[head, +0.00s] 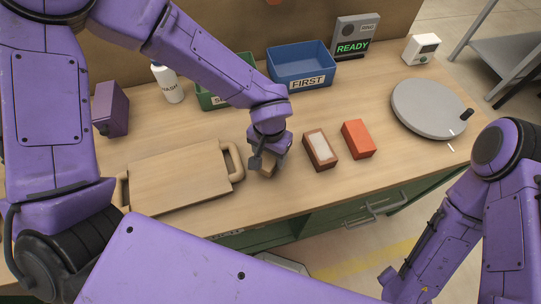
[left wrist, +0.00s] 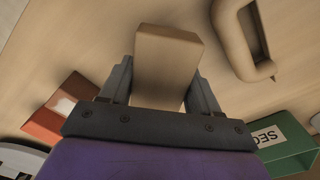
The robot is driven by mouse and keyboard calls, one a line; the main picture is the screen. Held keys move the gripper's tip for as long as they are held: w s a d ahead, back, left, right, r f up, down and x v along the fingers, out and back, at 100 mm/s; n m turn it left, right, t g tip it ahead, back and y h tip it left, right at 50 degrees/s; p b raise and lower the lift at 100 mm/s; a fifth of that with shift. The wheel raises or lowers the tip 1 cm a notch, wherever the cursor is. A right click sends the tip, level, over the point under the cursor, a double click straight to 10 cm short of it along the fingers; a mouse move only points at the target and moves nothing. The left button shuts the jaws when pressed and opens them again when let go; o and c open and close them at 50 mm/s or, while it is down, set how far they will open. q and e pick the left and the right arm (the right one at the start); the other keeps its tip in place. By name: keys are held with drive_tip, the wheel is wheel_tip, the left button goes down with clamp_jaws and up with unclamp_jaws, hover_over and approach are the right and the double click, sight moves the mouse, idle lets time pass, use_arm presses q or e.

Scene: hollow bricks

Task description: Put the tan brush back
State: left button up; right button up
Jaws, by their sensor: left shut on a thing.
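The tan brush (left wrist: 167,62) shows as a plain tan block between the two fingers of my left gripper (left wrist: 160,85) in the left wrist view; no bristles show. In the head view my left gripper (head: 267,160) points down near the front of the bench, and the tan brush (head: 268,170) is partly hidden beneath it. My left gripper is shut on it. I cannot tell whether its underside touches the bench. My right arm is at the right of the head view, but its fingertips do not show.
A tan board with handles (head: 180,178) lies left of the gripper. A brown brick with a pale top (head: 320,147) and a red brick (head: 358,139) lie to the right. Behind are a green bin (head: 235,75), a blue bin (head: 300,62) and a READY display (head: 353,40). A grey disc (head: 430,105) is farther right.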

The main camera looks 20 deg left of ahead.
use_arm(q)
drive_tip(key=shift+s+d+f, duration=0.1)
drive_tip(key=shift+s+f, duration=0.05)
drive_tip(key=shift+f, duration=0.55)
drive_tip(key=shift+f, duration=0.1)
drive_tip(key=o, duration=1.1)
wheel_tip(320, 180, up, 12)
drive_tip(key=shift+r+p, duration=0.1)
drive_tip(key=shift+p, duration=0.4)
